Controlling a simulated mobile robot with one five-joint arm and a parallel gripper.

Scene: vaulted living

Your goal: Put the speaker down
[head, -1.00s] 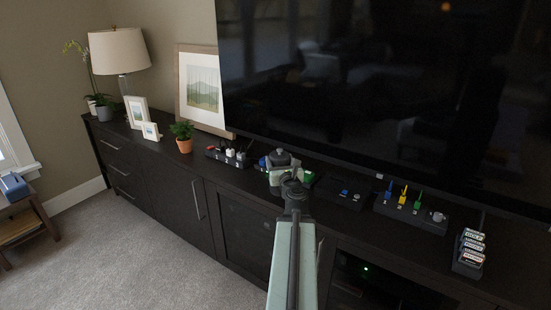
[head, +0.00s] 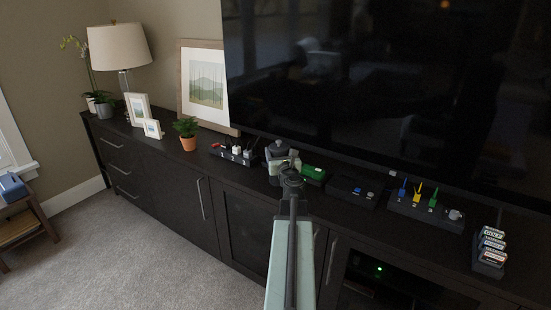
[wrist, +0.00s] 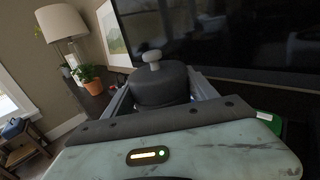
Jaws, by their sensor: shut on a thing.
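The speaker is a dark grey rounded body with a pale knob on top. In the wrist view the speaker (wrist: 160,88) sits upright between my jaws, its lower part hidden behind my gripper's front edge. In the head view the speaker (head: 277,150) shows just beyond my gripper (head: 284,168), over the dark media cabinet (head: 340,212). My gripper is shut on it. My arm hides part of the space below, so I cannot tell whether its base touches the cabinet top.
A green box (head: 313,172) lies close to the right of the speaker. A black rack of small items (head: 236,157) stands to its left, with a potted plant (head: 187,131) beyond. A large TV (head: 400,90) rises behind. A rack with coloured pieces (head: 425,209) is farther right.

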